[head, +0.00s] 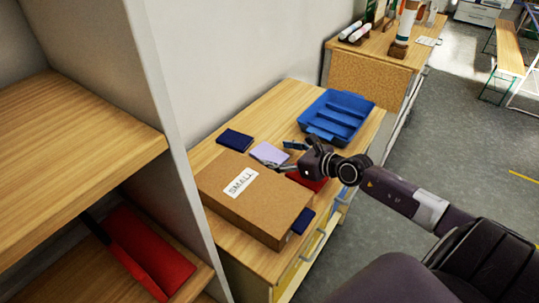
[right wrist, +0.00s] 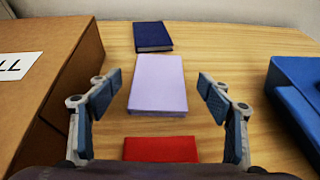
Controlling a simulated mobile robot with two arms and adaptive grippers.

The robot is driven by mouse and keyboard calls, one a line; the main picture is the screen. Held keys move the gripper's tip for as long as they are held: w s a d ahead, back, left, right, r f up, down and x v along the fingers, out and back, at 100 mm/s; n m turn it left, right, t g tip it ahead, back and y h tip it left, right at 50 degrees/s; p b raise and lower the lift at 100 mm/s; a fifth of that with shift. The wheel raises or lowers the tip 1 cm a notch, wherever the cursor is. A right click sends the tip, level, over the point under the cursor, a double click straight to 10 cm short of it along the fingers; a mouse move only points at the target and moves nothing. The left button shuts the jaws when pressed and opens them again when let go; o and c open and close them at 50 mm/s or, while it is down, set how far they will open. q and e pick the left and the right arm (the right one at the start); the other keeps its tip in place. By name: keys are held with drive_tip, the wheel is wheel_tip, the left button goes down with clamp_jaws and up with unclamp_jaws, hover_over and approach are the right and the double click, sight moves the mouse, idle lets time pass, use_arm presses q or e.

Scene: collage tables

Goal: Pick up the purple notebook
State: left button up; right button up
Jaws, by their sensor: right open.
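The purple notebook (head: 269,153) is a pale lilac book lying flat on the wooden table, between the cardboard box and the blue tray. In the right wrist view the purple notebook (right wrist: 158,84) lies straight ahead, between and beyond my fingertips. My right gripper (head: 284,156) is open and empty, just above the table beside the notebook. In the right wrist view its two fingers (right wrist: 158,92) stand apart on either side of the notebook's near part, not visibly touching it. My left gripper is in neither view.
A dark blue notebook (right wrist: 152,37) lies behind the purple one, and a red one (right wrist: 160,149) lies nearer. The cardboard box (head: 249,202) marked SMALL stands left. The blue tray (head: 312,130) stands right. A wall borders the table's back. Another dark blue notebook (head: 303,221) is beside the box.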

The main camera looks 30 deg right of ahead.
sight(264, 150)
drive_tip(key=shift+x, duration=1.1)
drive_tip(key=shift+w+a+f, duration=0.25)
drive_tip(key=shift+w, duration=0.3)
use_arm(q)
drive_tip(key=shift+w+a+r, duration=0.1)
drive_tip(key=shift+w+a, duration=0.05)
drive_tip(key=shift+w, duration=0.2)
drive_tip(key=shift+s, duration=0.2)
use_arm(e)
drive_tip(key=c, duration=1.3)
drive_tip(key=shift+o, duration=0.2)
drive_tip(key=shift+r, duration=0.2)
drive_tip(key=shift+r, duration=0.25)
wheel_tip(264, 150, up, 7)
drive_tip(key=shift+f+p, duration=0.2)
drive_tip(key=shift+p, duration=0.4)
use_arm(q)
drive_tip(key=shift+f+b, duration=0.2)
drive_tip(key=shift+b, duration=0.55)
use_arm(e)
wheel_tip(264, 150, up, 13)
drive_tip(key=shift+f, duration=0.2)
